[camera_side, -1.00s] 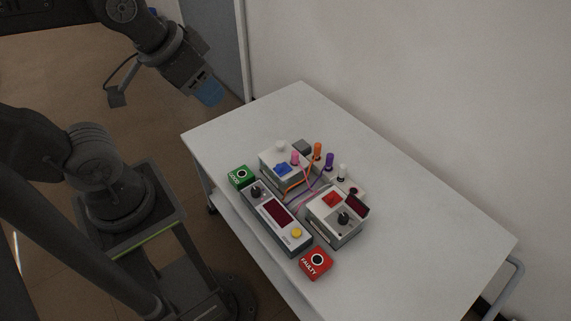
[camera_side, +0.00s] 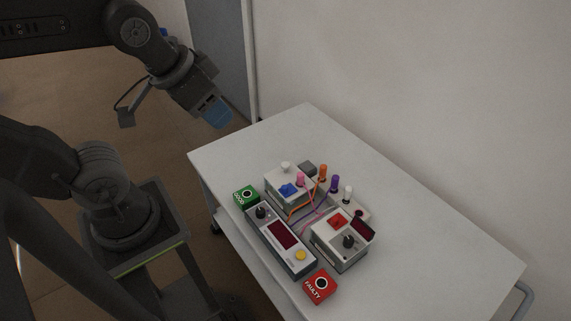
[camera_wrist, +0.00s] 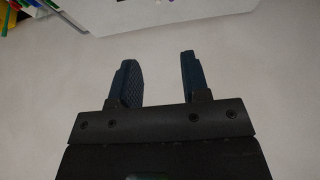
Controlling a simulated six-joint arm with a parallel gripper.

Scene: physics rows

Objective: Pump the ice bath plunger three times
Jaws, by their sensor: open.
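No thing in view is clearly marked as the ice bath. A white box (camera_side: 283,199) at the back left of the device group has a white round knob (camera_side: 285,167) standing on top and a blue piece (camera_side: 288,190) on it. I cannot tell whether that knob is the plunger. My gripper (camera_side: 217,117) with blue fingers hangs in the air above and left of the table's far left part, well apart from the devices. In the wrist view my gripper (camera_wrist: 158,58) is open, with nothing between its fingers.
On the white table (camera_side: 420,240) are a long grey box (camera_side: 278,240), a white box with a black knob (camera_side: 338,252), a green GOOD block (camera_side: 246,197), a red FAULTY block (camera_side: 320,287), and coloured plugs with wires. The table's right side is clear. A wall stands behind.

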